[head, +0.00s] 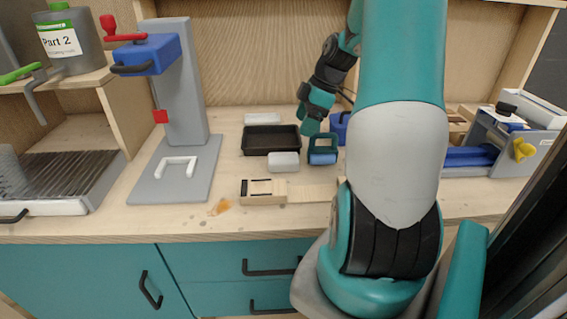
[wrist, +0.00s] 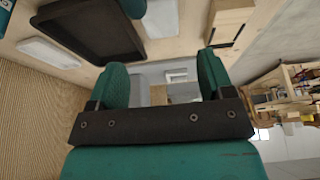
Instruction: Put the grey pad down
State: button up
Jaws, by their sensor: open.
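A pale grey pad (head: 284,161) lies flat on the bench, just in front of the black tray. It also shows at the top of the wrist view (wrist: 161,18), beyond my fingers and apart from them. A second, whiter pad (head: 262,118) lies behind the tray and shows at the left of the wrist view (wrist: 50,52). My gripper (head: 309,118) is above the bench to the right of the tray. In the wrist view its two teal fingers (wrist: 164,78) are spread apart with nothing held between them.
The black tray (head: 271,140) is close left of my gripper. A blue block with a teal handle (head: 322,157) stands below it. A wooden block (head: 264,191) lies in front. A grey stand (head: 184,85) rises at left. Bare bench lies between stand and tray.

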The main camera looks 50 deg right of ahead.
aim_at(284, 157)
jog(key=x, duration=0.7)
jog(key=shift+w+a+f+p, duration=0.1)
jog(key=shift+f+p, duration=0.1)
jog(key=shift+p, duration=0.1)
jog(key=x, duration=0.3)
jog(key=p+x, duration=0.1)
jog(key=x, duration=0.1)
jog(key=shift+w+a+f, duration=0.15)
jog(key=shift+w+a, duration=0.1)
jog(key=shift+w, duration=0.1)
jog(key=c, duration=0.7)
jog(key=shift+c, duration=0.2)
notch_tip(284, 157, up, 20)
jog(key=shift+b, duration=0.3)
